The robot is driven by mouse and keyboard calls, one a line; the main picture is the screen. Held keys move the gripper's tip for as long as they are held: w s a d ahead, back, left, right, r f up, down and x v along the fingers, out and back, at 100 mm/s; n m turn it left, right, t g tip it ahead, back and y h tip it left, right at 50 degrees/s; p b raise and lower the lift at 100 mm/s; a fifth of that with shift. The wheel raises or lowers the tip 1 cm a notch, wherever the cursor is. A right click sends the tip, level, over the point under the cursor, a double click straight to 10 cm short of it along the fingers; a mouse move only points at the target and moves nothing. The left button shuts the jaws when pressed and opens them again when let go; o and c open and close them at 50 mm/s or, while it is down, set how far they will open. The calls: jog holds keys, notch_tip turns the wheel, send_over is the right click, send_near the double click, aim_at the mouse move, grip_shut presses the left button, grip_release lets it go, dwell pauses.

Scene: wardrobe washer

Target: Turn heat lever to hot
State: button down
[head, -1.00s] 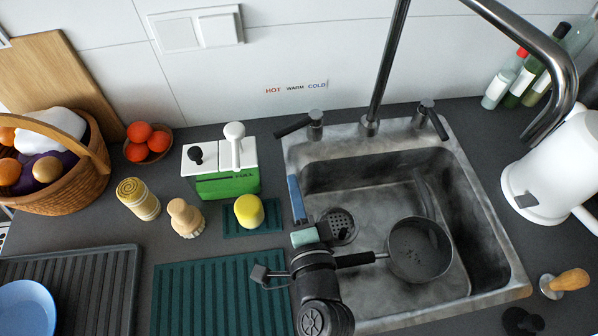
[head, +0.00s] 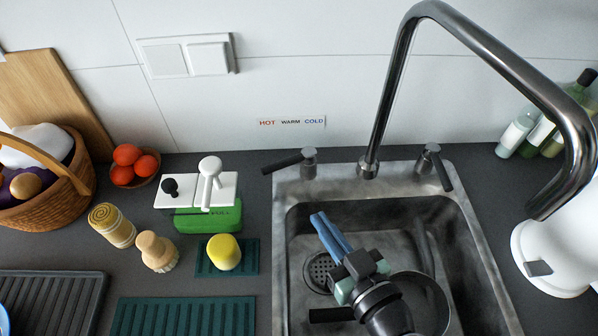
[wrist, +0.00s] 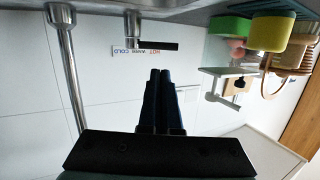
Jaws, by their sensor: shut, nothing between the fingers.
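The heat lever (head: 288,163) is a dark handle on a metal post at the sink's back left corner, below the HOT WARM COLD label (head: 292,122). Its handle points left and slightly forward, towards the HOT side. In the wrist view, which is upside down, the lever (wrist: 158,45) shows just beyond the fingertips in the picture. My gripper (head: 319,217) has blue fingers, shut and empty. It is over the left part of the sink basin, in front of the lever and apart from it in the head view.
A second lever (head: 436,165) and the tall faucet (head: 370,162) stand to the right. A pan (head: 432,292) in the sink is partly hidden by my arm. A green-and-white soap dispenser (head: 207,217) and yellow sponge (head: 224,250) are left of the sink. A white kettle (head: 550,260) is right.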

jog(key=p, duration=0.3)
send_near(278, 166)
jog(key=shift+n, duration=0.3)
jog(key=x, duration=0.5)
jog(key=shift+w+d+f, duration=0.1)
jog(key=shift+w+d, duration=0.1)
jog(key=shift+d, duration=0.1)
jog(key=shift+w+a+f+p, duration=0.25)
jog(key=shift+w+p, duration=0.05)
jog(key=shift+w, duration=0.3)
jog(key=shift+w+a+f+b, duration=0.1)
jog(key=shift+w+f+b, duration=0.05)
jog(key=shift+b, duration=0.25)
jog(key=shift+w+a+f+b, duration=0.1)
jog(key=shift+w+a+b, duration=0.1)
jog(key=shift+b, duration=0.25)
jog(key=shift+a+r, duration=0.15)
jog(key=shift+r, duration=0.25)
jog(key=shift+w+a, duration=0.1)
jog(key=shift+b, duration=0.3)
